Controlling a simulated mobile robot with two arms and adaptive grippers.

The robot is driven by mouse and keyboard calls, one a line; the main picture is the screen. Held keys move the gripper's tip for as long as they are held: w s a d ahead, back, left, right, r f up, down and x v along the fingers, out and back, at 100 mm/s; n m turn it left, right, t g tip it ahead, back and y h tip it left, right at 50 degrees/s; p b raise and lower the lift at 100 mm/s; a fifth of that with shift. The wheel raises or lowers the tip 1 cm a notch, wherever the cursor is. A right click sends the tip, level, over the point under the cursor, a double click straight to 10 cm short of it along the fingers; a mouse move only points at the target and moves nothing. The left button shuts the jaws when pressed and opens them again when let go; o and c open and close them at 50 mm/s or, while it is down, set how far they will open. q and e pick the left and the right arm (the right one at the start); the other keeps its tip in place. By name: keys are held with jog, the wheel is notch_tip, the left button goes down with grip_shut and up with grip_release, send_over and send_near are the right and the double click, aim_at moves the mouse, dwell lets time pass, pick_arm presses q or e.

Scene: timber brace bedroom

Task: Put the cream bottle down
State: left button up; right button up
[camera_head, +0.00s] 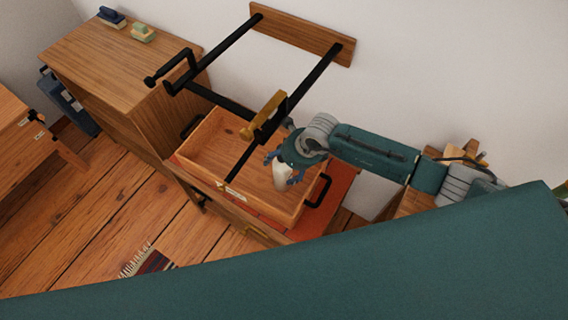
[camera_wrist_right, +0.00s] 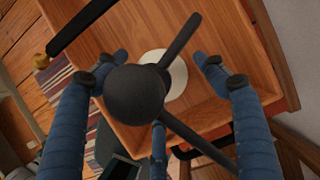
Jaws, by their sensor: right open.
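The cream bottle (camera_head: 281,177) shows below my right gripper in the head view, inside the right part of a wooden tray (camera_head: 205,150). Its upper part is hidden by the gripper. In the wrist view its round cream shape (camera_wrist_right: 176,75) lies against the tray floor, partly covered by a dark ball and rods. My right gripper (camera_head: 283,168) is open, with its blue fingers (camera_wrist_right: 165,85) spread apart around the bottle. I cannot tell whether any finger touches it. My left gripper is not in view.
A black wall rack (camera_head: 302,84) with a wooden piece (camera_head: 263,115) juts over the tray, close to my right gripper. The tray has black handles and sits on a red-topped bench (camera_head: 335,195). A wooden cabinet (camera_head: 120,55) stands left, with two small items on top.

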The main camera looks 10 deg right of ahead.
jog(key=v, duration=0.7)
jog(key=shift+r+b, duration=0.2)
jog(key=shift+b, duration=0.2)
